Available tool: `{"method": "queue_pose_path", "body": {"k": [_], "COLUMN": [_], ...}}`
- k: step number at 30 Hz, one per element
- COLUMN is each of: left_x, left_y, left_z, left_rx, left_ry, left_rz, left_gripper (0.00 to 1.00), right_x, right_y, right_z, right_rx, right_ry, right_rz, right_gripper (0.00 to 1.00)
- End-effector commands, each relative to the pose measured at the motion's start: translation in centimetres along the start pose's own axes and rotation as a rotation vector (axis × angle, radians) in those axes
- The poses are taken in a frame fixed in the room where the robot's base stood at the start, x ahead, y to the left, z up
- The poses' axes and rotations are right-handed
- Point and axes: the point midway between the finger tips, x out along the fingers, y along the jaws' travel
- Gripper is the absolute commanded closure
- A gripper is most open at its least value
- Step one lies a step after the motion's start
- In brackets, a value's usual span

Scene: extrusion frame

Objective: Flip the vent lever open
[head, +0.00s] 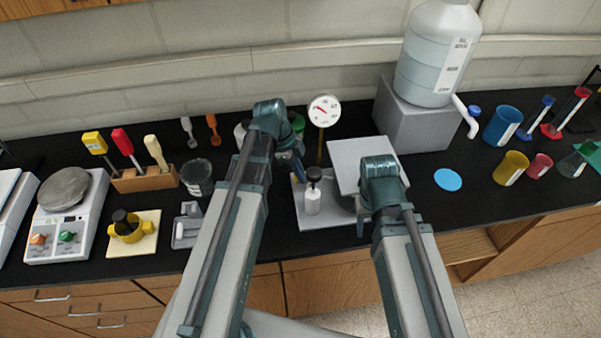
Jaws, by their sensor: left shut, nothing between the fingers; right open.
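A pressure gauge (324,110) with a white dial stands on a brass stem at the back middle of the bench. In front of it is a grey base plate (333,222) carrying a small white cylinder with a black top (313,195). I cannot make out the vent lever itself; my arms cover parts of this apparatus. My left gripper (297,172) is shut and empty, left of the gauge stem and above the plate's back left. My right gripper (362,222) is open, near the plate's right side, mostly hidden under its own wrist.
A grey square panel (350,158) lies behind my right wrist. A large bottle (435,60) stands on a grey block (415,120) at the back. Coloured beakers (502,125) stand right.

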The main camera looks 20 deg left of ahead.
Motion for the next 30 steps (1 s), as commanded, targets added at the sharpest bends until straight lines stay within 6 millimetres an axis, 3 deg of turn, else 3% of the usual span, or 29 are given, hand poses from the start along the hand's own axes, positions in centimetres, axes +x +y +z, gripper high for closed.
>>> {"method": "queue_pose_path", "body": {"k": [30], "left_x": [-0.4], "left_y": [1.2], "left_z": [1.0], "left_rx": [0.0], "left_ry": [0.0], "left_rz": [0.0], "left_gripper": [1.0], "right_x": [0.0], "right_y": [0.0], "right_z": [0.0], "right_rx": [0.0], "right_ry": [0.0], "right_rz": [0.0], "right_gripper": [0.5]}}
